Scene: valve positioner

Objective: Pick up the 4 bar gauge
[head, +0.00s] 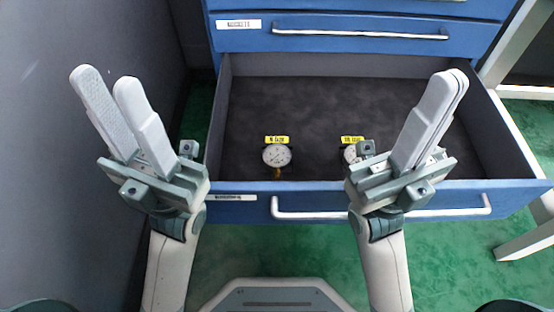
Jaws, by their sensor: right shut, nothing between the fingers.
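Two round white-faced gauges lie in the open drawer near its front wall. The left gauge (277,156) is in full view, with a yellow label (277,140) just behind it. The right gauge (350,154) is partly hidden by my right gripper, and it also has a yellow label (352,140). The label print is too small to tell surely which one is the 4 bar gauge. My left gripper (108,78) is open and empty, left of the drawer. My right gripper (452,76) is shut and empty, above the drawer's right part. Neither gripper touches a gauge.
The open drawer (300,92) has a dark floor, bare behind the gauges. Its blue front (330,200) carries a silver handle (290,208). A closed blue drawer (380,40) is above. A grey wall (60,190) stands at left, and a white frame (525,240) at right.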

